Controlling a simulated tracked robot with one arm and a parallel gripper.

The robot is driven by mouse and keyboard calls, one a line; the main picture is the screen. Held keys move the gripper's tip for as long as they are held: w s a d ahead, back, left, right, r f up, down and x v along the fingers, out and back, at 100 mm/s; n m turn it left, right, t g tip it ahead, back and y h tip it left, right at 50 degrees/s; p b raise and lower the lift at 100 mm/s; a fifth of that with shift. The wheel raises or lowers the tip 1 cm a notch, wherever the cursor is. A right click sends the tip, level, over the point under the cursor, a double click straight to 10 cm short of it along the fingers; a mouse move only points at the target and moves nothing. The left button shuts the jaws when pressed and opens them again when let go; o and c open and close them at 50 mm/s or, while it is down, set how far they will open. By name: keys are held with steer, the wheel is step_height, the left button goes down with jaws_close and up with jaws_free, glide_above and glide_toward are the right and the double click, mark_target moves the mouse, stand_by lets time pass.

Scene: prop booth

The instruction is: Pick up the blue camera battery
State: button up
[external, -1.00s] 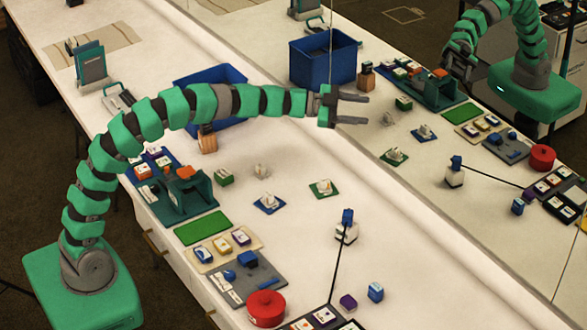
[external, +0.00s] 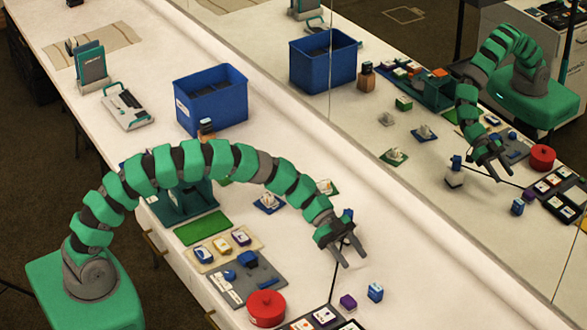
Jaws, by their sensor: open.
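A small blue block (external: 375,292) with a pale mark, which looks like the blue camera battery, stands on the white counter at the lower middle right. A purple block (external: 347,302) stands just left of it. My gripper (external: 352,260) is open and empty, pointing down toward the counter. It is above and left of the blue block, apart from it. Another blue item (external: 348,214) is partly hidden behind my wrist. A beige tray (external: 205,267) holds several small batteries, one blue-topped.
A grey board (external: 240,290) with blue parts and a red round pot (external: 266,306) lie left of my gripper. A black tray (external: 330,326) is at the bottom edge. A thin dark rod passes by my gripper. A blue bin (external: 212,105) stands farther back. A mirror wall at right repeats the scene.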

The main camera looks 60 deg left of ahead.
mark_target(375, 285)
steer(key=x, duration=0.4)
steer(key=shift+d+f+b, duration=0.15)
steer(key=shift+d+b, duration=0.15)
steer(key=shift+d, duration=0.05)
steer(key=shift+w+b+x, duration=0.1)
steer(key=shift+b+x, duration=0.25)
steer(key=shift+x, duration=1.1)
steer(key=shift+w+b+x, duration=0.15)
steer(key=shift+b+x, duration=0.15)
steer(key=shift+x, duration=1.2)
steer(key=shift+f, duration=0.1)
steer(key=shift+a, duration=0.1)
jaws_close()
